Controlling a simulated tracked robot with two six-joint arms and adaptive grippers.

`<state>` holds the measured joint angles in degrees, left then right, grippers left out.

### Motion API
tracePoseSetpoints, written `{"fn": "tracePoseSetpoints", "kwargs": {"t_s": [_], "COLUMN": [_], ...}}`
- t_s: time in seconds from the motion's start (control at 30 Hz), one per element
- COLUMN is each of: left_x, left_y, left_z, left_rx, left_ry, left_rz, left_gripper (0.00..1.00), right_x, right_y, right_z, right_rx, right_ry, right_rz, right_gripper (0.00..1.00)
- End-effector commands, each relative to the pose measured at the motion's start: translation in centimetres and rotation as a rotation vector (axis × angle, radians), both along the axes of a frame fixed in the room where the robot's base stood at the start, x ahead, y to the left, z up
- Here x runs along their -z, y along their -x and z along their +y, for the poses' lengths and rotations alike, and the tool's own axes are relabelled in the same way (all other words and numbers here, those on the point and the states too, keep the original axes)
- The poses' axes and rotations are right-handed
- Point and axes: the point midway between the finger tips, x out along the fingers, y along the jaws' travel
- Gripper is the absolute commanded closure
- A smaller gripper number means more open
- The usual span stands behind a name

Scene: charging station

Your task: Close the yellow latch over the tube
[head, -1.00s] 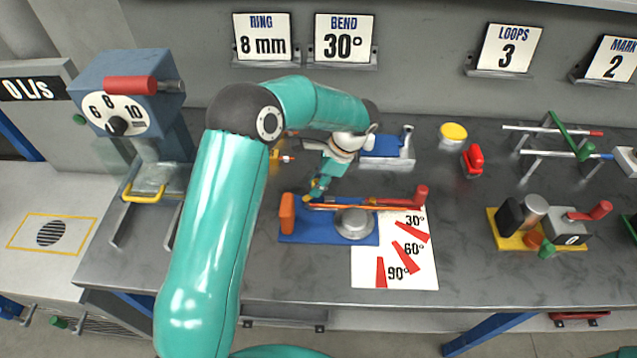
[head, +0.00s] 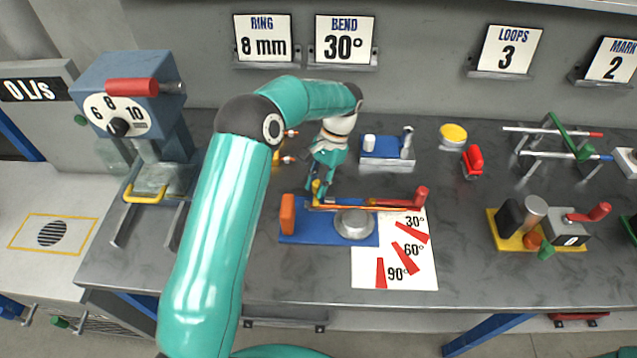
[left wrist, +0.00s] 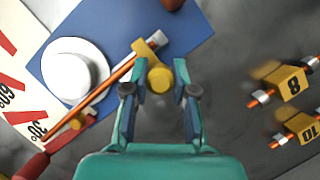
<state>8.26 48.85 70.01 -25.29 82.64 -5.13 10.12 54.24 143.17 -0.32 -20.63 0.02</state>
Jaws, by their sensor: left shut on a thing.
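The bender is a blue plate (head: 288,236) with a round grey metal former (head: 353,224) and a red-handled lever (head: 420,197). A thin orange tube (left wrist: 119,72) lies along it, past the former. The yellow latch (left wrist: 160,78) shows in the left wrist view as a round knob with a short arm reaching to the tube near its end; whether it covers the tube fully is unclear. My left gripper (left wrist: 160,84) is shut on the latch knob, one finger on each side. In the head view my left gripper (head: 318,188) partly hides the latch. My right gripper is not in view.
An angle card (head: 390,270) lies in front of the bender. Yellow-tagged pieces (left wrist: 290,82) lie beside the gripper in the left wrist view. A blue-and-grey fixture (head: 386,152) stands behind. Signs (head: 345,40) hang on the wall. The front bench strip is clear.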

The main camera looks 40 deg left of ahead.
Motion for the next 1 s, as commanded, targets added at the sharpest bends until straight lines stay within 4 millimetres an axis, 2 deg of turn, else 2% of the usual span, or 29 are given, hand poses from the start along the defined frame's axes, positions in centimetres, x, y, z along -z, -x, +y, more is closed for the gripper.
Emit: {"fn": "tracePoseSetpoints", "kwargs": {"t_s": [0.6,0.63,0.77,1.0], "left_x": [-0.03,-0.03,-0.02,0.0], "left_y": [-0.01,-0.01,0.0,0.0], "left_z": [0.02,0.02,0.02,0.03], "left_rx": [-0.051,-0.051,-0.051,-0.05], "left_ry": [0.001,0.001,0.0,0.0], "left_rz": [-0.001,-0.001,-0.001,0.0], "left_gripper": [1.0,0.71,0.49,0.49], "right_x": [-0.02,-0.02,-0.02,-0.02], "right_y": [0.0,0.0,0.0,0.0], "right_z": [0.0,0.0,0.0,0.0], "right_rx": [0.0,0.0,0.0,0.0], "right_ry": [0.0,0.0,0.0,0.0], "right_rz": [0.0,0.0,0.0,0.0], "right_gripper": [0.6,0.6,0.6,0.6]}}
